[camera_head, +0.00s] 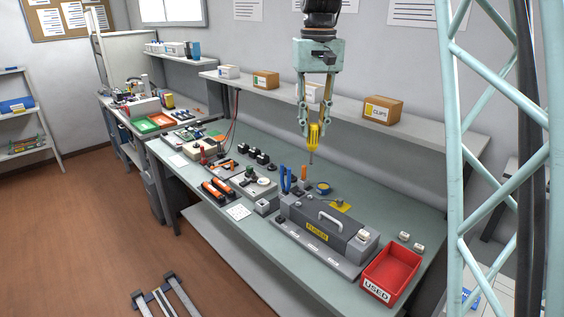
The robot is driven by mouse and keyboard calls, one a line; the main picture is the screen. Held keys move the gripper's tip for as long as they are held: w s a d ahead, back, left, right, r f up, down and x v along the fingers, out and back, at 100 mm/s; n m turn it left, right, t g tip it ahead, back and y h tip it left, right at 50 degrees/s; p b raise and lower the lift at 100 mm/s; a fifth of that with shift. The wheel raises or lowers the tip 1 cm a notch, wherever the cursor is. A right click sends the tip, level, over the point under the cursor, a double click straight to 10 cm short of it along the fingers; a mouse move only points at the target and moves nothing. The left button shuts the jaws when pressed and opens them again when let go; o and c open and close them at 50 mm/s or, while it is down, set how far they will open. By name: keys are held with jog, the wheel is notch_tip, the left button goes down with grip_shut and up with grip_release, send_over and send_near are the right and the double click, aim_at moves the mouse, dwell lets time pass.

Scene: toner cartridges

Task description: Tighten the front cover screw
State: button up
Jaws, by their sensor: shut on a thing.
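My gripper (314,122) hangs above the workbench, shut on the yellow handle of a screwdriver (313,137). The screwdriver is upright with its shaft pointing down, and its tip is behind the grey device in the picture. The grey device (335,228) has a dark top cover (296,212), a light carrying handle and a yellow label on its front. It sits on a grey base plate near the bench's front edge. The front cover screw is too small to make out.
A red bin (392,272) marked USED stands right of the device. Blue-handled pliers (285,180), an orange-handled tool (304,173) and a tape roll (323,188) are behind it. A shelf with boxes (383,109) runs along the wall. Small parts crowd the bench to the left.

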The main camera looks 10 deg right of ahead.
jog(key=shift+a, duration=0.65)
jog(key=shift+w+f, duration=0.1)
jog(key=shift+w, duration=0.05)
jog(key=shift+w+f+p, duration=0.3)
jog(key=shift+w+p, duration=0.05)
jog(key=shift+p, duration=0.25)
jog(key=w+f+m+p, duration=0.2)
jog(key=w+f+p, duration=0.2)
jog(key=f+p, duration=0.2)
jog(key=w+f+m+p, duration=0.3)
jog(key=f+p, duration=0.3)
jog(key=f, duration=0.3)
jog(key=shift+w+f, duration=0.25)
jog(key=shift+w, duration=0.6)
jog(key=shift+f, duration=0.15)
